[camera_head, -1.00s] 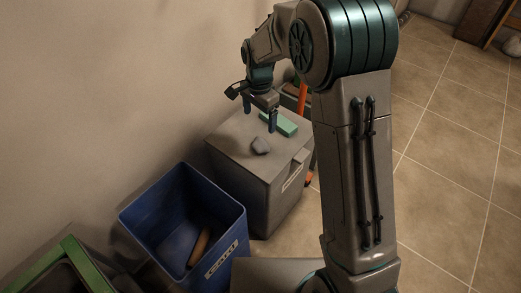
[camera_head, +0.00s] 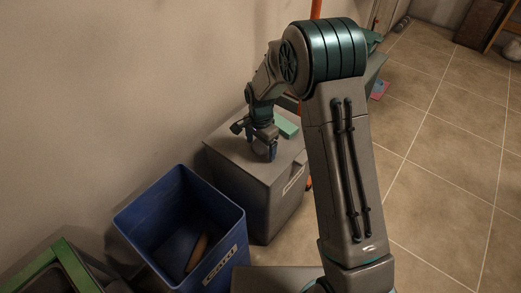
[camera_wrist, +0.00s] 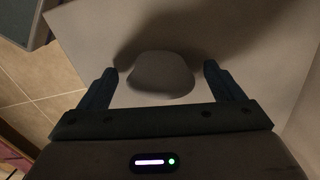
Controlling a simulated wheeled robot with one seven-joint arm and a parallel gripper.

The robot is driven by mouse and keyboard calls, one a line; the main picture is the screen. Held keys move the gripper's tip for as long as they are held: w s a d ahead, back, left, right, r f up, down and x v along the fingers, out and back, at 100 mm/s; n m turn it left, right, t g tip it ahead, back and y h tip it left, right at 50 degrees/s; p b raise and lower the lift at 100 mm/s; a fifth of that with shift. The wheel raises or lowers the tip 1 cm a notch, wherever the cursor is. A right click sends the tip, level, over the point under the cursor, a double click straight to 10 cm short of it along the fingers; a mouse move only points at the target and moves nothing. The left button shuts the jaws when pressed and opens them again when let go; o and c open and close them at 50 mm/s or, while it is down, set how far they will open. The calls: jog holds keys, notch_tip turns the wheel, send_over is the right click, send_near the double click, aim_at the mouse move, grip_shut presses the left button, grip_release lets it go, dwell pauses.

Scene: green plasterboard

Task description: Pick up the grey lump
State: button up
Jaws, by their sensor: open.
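The grey lump (camera_wrist: 160,75) shows in the wrist view as a rounded, pale grey thing on the flat top of a grey box (camera_wrist: 220,25). It lies between and slightly ahead of the two fingers of my gripper (camera_wrist: 161,75), with a gap on each side. My gripper is open and empty. In the head view my gripper (camera_head: 261,150) is low over the top of the grey box (camera_head: 235,160), and the lump is hidden behind it or too dark to make out there.
A green block (camera_head: 287,127) lies on the same box, behind my gripper. A blue bin (camera_head: 150,215) with a brown thing (camera_head: 198,252) inside stands front left of the box. A green-rimmed container (camera_head: 40,268) is at the lower left. Tiled floor (camera_head: 440,150) is open at right.

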jog(key=c, duration=1.1)
